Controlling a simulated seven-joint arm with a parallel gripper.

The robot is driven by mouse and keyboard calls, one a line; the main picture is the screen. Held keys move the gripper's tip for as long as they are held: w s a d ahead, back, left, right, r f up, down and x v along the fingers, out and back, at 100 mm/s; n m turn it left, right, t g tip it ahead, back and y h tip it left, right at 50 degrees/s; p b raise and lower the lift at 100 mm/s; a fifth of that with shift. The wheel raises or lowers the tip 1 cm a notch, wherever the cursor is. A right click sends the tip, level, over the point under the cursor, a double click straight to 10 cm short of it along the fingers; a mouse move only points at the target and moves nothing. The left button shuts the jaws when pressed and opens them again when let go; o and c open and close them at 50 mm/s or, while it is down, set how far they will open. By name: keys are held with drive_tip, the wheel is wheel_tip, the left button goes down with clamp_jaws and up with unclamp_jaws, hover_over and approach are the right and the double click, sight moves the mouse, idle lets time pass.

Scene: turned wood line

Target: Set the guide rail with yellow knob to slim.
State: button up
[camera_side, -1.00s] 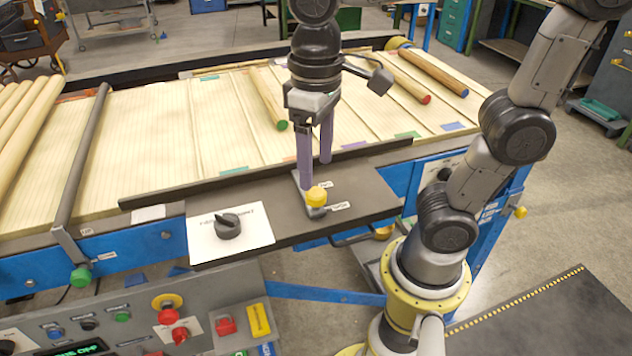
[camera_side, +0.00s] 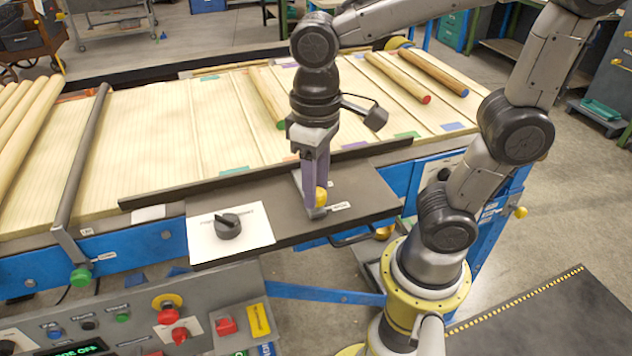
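The yellow knob (camera_side: 322,195) sits on a short grey lever on the dark plate (camera_side: 362,192) at the belt's near side. A small white label (camera_side: 340,206) lies just right of the lever's end; its print is too small to read. A long dark rail (camera_side: 240,180) runs along the near edge of the belt, behind the plate. My gripper (camera_side: 314,206) points down at the knob, its purple fingers low beside it. The near finger covers the knob's left part. The fingers overlap in this view, so their gap and any contact with the knob are hidden.
A black rotary knob (camera_side: 227,226) on a white card stands left of the lever. A dark bar with a green knob (camera_side: 81,277) crosses the belt at left. Turned rods with coloured ends lie on the belt (camera_side: 150,140). A control panel (camera_side: 130,310) is in front.

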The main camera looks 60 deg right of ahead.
clamp_jaws()
idle(0.9)
